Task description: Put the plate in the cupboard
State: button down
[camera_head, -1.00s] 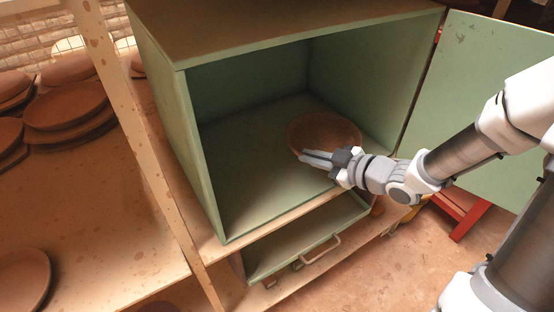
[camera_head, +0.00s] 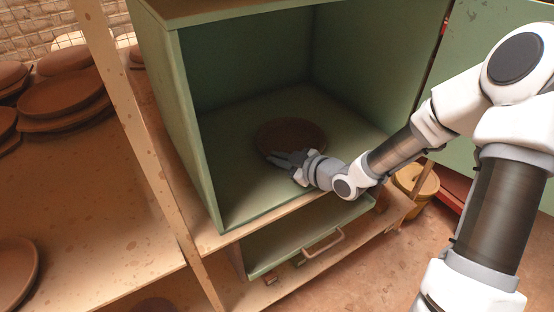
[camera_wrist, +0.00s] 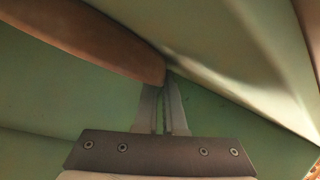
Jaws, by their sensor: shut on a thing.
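The plate (camera_head: 291,135) is a round brown clay dish. In the head view it is inside the open green cupboard (camera_head: 205,150), over the middle of the cupboard floor. My gripper (camera_head: 279,158) is at the plate's near edge, with my arm reaching in from the right. In the wrist view my gripper (camera_wrist: 167,85) has its fingers close together at the end of the plate's rim (camera_wrist: 100,45). The fingers are shut on that rim. I cannot tell whether the plate's underside touches the cupboard floor.
The cupboard door (camera_head: 490,90) stands open at the right. A half-open drawer (camera_head: 310,235) with a handle is below the opening. Wooden shelves (camera_head: 90,200) with stacked brown plates (camera_head: 65,100) are at the left. A yellowish bucket (camera_head: 416,180) stands at the right.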

jog(key=shift+r, duration=0.15)
jog(key=shift+f, duration=0.2)
jog(key=c, duration=1)
grip_release()
jog(key=shift+r, duration=0.1)
jog(key=shift+d+r, duration=0.1)
jog(key=shift+r, duration=0.05)
jog(key=p+v, duration=0.2)
jog(key=v, duration=1)
jog(key=shift+p, duration=0.35)
